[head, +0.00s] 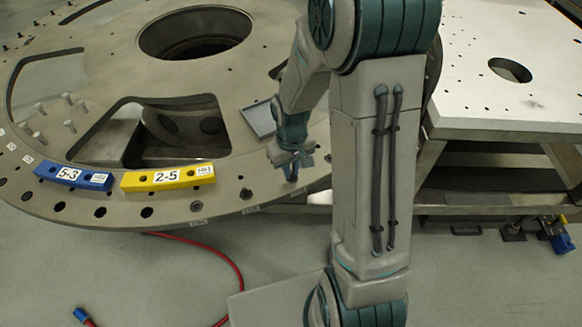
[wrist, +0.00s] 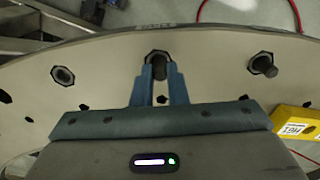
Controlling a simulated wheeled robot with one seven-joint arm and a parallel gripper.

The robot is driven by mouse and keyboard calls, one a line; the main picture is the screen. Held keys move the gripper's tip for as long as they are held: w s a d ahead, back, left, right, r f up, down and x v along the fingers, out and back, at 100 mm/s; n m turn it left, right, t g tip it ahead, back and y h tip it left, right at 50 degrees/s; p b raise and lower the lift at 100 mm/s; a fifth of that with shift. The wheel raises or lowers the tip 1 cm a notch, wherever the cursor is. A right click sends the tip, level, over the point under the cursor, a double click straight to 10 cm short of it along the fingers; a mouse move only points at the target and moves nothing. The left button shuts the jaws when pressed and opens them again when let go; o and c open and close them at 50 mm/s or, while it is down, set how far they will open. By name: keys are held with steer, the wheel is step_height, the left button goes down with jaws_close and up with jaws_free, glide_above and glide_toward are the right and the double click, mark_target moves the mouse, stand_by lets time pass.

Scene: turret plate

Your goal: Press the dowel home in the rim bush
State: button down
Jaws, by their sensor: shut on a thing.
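The turret plate (head: 215,208) is a large grey ring with holes along its rim. My gripper (head: 291,172) is low over the rim, right of the yellow block. In the wrist view my gripper (wrist: 160,72) has its two blue fingers close together on a dowel (wrist: 159,70), seen as a small dark grey shape between them. The dark-edged rim bush (wrist: 150,54) shows right at the fingertips, partly covered by them. I cannot tell how deep the dowel sits in it.
A yellow block (head: 168,178) marked 2-5 and a blue block (head: 73,177) marked 5-3 lie on the rim. Other bushes (wrist: 62,76) flank the gripper. A grey tray (head: 260,118) lies behind it. A pale plate (head: 500,70) stands at right.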

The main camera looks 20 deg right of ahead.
steer(key=shift+f+b, duration=0.3)
steer(key=shift+f, duration=0.15)
stand_by(0.5)
steer(key=c, duration=1.5)
jaws_free()
steer(key=shift+r+p, duration=2.55)
steer(key=shift+r, duration=1.05)
